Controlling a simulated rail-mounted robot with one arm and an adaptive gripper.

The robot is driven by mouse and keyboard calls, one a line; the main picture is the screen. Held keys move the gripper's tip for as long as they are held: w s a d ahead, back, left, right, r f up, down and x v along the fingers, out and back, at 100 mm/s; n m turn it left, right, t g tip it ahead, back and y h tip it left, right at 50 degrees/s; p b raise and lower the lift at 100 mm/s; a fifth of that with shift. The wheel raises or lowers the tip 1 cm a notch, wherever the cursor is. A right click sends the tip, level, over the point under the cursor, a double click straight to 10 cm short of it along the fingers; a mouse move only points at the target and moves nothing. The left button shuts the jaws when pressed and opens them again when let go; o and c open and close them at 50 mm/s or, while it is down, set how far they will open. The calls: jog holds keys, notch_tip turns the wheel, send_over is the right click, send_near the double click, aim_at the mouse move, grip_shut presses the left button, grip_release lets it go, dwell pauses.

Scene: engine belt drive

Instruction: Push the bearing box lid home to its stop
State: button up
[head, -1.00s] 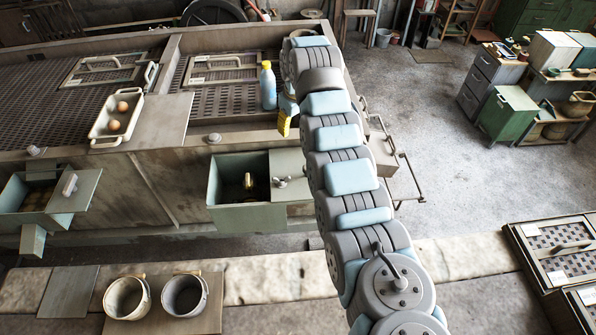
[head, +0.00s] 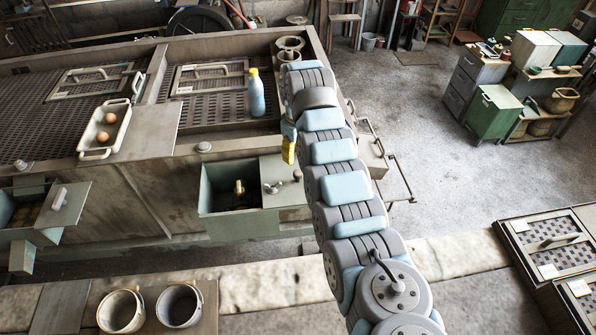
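A grey-green box (head: 208,200) on the front of the long machine, most likely the bearing box, is partly open. Its flat lid (head: 285,168) covers the right part and carries a small metal knob (head: 272,187). The dark opening is at the left, with a brass-coloured part (head: 239,188) standing inside. My gripper is mostly hidden behind my arm; a yellow part (head: 288,151), seemingly at its end, hangs just above the lid's back edge in the picture. I cannot tell whether it touches the lid, or whether the fingers are open.
A blue bottle (head: 256,95) with a yellow cap and a tray (head: 101,154) with eggs stand on the machine top. Two buckets (head: 179,304) stand in front. Rails (head: 398,175) jut out at the right.

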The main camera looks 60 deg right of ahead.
aim_at(298, 172)
jog(key=shift+f, duration=4.75)
grip_shut()
